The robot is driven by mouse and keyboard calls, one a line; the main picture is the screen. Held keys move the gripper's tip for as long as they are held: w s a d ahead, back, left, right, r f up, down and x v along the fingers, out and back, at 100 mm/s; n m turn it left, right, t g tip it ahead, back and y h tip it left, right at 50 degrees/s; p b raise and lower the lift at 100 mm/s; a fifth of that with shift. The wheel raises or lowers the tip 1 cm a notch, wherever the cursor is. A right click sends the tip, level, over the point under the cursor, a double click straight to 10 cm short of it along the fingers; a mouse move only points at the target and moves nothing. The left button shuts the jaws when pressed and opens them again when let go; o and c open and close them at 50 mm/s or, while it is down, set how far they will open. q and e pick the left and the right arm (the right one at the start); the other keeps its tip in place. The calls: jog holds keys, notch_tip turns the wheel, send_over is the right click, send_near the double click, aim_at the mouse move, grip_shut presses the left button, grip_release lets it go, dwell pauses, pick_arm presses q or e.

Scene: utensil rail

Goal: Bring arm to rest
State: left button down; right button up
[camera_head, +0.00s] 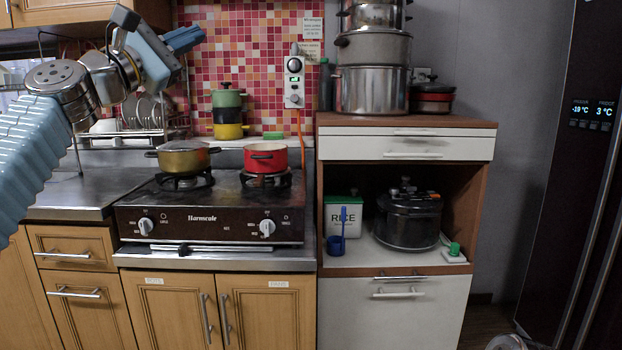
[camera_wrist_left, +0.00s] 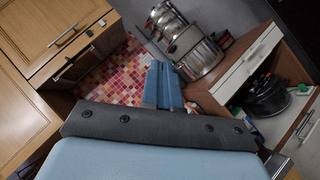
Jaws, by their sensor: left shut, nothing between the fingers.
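My left arm comes in from the left in the head view and is raised high over the counter and stove. My left gripper (camera_head: 188,38) is up in front of the tiled wall, with its blue fingers shut and empty, pointing right. In the left wrist view the gripper (camera_wrist_left: 163,85) also shows its blue fingers together with nothing between them. It is clear of the pots and the stove. My right gripper is not in view.
The stove (camera_head: 210,225) bears a yellow pot (camera_head: 184,160) and a red pot (camera_head: 266,158). A dish rack (camera_head: 150,128) stands behind my left arm. Steel pots (camera_head: 372,90) are stacked on the cabinet (camera_head: 405,147) at right. Wooden wall cupboards (camera_head: 60,12) are close above the arm.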

pick_arm(q)
jog(key=w+d+f+g+y, duration=0.25)
jog(key=w+f, duration=0.45)
jog(key=f, duration=0.6)
jog(key=w+d+f+g+y, duration=0.1)
jog(key=w+d+f+y, duration=0.15)
jog(key=w+f, duration=0.75)
notch_tip(320, 180, down, 34)
jog(key=s+d+m+g+y, duration=0.2)
jog(key=s+m+g+y, duration=0.1)
jog(key=m+g, duration=0.15)
jog(key=s+d+f+m+g, duration=0.1)
jog(key=s+f+m+g, duration=0.1)
jog(key=s+f, duration=0.55)
jog(key=s+f+m+g+y, duration=0.1)
jog(key=s+f, duration=0.3)
jog(key=f, duration=0.6)
jog(key=s+d+f+m+g, duration=0.1)
jog(key=s+f+m+g, duration=0.1)
jog(key=s+f, duration=0.5)
jog(key=s+f+m+g, duration=0.2)
jog(key=s+f, duration=0.4)
jog(key=s, duration=0.5)
jog(key=s+f+m+g, duration=0.3)
jog(key=s+f, duration=0.3)
jog(key=s, duration=0.6)
jog(key=shift+d+m, duration=0.15)
jog(key=shift+m, duration=0.2)
